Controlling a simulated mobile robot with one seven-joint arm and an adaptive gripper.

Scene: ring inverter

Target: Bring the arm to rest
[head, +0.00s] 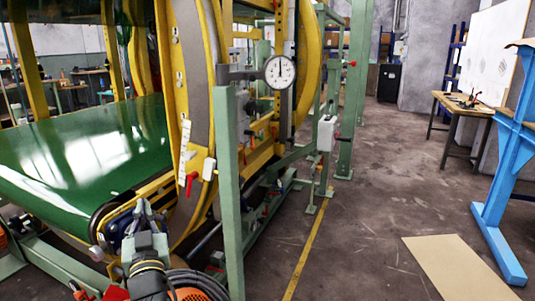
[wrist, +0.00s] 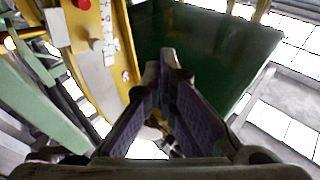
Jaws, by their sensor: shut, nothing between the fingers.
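My gripper (head: 144,208) is at the lower left of the head view, in front of the ring machine's lower edge and the near end of the green conveyor belt (head: 80,160). In the wrist view my gripper (wrist: 162,72) has its two dark fingers close together, with nothing held between them. Beyond the fingertips in that view is the green belt (wrist: 205,45). I cannot tell the exact gap between the gripper and the machine.
The yellow ring frame (head: 205,40) and a green post (head: 230,190) stand right of my gripper; a round gauge (head: 280,71) is above. The concrete floor (head: 365,220) at right is mostly clear, with a blue stand (head: 505,180).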

